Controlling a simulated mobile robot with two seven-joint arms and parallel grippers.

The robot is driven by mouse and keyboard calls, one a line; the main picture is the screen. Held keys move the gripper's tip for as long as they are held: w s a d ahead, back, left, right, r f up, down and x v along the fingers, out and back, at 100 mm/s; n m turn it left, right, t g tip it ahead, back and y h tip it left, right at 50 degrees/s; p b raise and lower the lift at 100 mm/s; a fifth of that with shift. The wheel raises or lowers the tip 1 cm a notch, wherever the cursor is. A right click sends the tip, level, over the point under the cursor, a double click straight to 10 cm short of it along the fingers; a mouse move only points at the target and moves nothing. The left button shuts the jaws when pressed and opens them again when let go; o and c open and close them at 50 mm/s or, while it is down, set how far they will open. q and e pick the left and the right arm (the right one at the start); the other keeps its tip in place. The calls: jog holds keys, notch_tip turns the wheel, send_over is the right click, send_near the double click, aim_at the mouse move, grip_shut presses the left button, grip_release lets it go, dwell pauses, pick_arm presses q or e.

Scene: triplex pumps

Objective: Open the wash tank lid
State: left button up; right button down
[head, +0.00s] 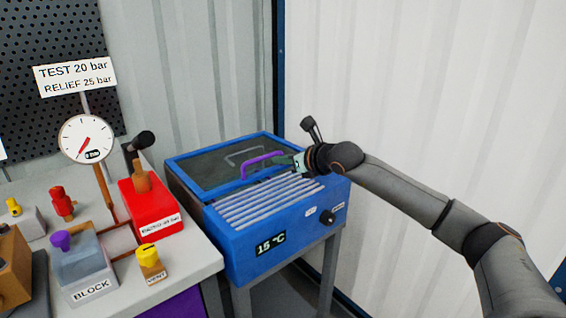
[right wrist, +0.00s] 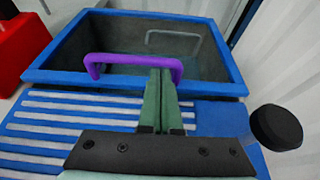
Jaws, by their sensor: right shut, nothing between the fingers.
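The blue wash tank (head: 285,225) stands right of the bench. Its lid, a blue frame (head: 190,183) around a dark see-through pane, looks to lie flat over the back part of the tank. The lid also shows in the right wrist view (right wrist: 60,75). A purple handle (head: 262,159) stands up at the lid's front edge; it also shows in the wrist view (right wrist: 125,60). My right gripper (head: 298,161) is shut and empty at the handle. Its green fingers (right wrist: 160,75) reach the handle's bar; whether they touch it is unclear. My left gripper is out of view.
A grey handle (head: 243,153) shows behind the pane. The tank's front has a ribbed top (head: 262,200), a 15 °C display (head: 270,243) and a black knob (head: 326,217). The bench at left holds a red box (head: 152,205) and gauge (head: 86,138). White corrugated walls stand close behind.

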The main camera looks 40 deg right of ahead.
jog(key=shift+r, duration=0.35)
